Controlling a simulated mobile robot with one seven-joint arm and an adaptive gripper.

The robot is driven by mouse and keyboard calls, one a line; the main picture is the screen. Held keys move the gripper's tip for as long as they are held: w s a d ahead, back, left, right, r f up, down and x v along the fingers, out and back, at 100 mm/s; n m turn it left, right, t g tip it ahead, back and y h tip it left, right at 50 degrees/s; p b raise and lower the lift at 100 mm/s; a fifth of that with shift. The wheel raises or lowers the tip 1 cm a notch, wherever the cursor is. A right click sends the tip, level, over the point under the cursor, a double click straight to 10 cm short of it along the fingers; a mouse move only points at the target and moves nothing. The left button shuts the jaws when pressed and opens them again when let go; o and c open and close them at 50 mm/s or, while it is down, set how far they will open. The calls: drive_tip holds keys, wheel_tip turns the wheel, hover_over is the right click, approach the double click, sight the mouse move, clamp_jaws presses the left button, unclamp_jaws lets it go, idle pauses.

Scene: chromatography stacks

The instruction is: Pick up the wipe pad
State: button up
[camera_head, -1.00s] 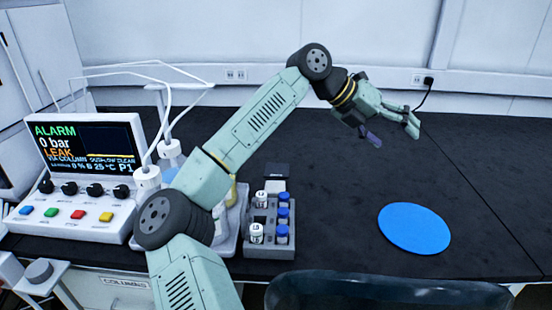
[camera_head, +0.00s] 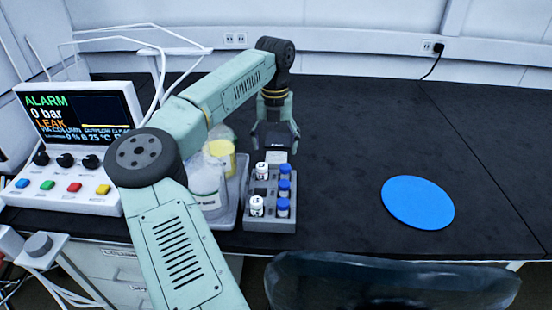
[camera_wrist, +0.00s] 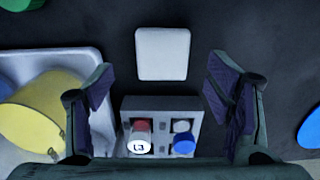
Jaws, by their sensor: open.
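The wipe pad looks to be the white rounded square (camera_wrist: 162,54) lying flat on the dark bench in the wrist view. In the head view a pale piece of it (camera_head: 276,157) shows behind the vial rack, mostly hidden by my gripper. My gripper (camera_wrist: 160,100) is open and empty, pointing down. In the wrist view its fingers stand to either side, with the pad between and a little beyond their tips. In the head view my gripper (camera_head: 274,145) is above the pad's place; I cannot tell how high.
A grey vial rack (camera_head: 270,225) with several white- and blue-capped vials stands just in front of the pad. A tray (camera_wrist: 90,60) with bottles and a yellow-filled container (camera_wrist: 45,105) is close on the left. A blue disc (camera_head: 418,203) lies right; bench between is clear.

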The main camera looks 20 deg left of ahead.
sight(276, 157)
wheel_tip(276, 157, down, 4)
drive_tip(key=shift+w+d+p, duration=0.1)
drive_tip(key=shift+p, duration=0.3)
drive_tip(key=shift+c, duration=0.4)
drive_tip(key=c, duration=0.8)
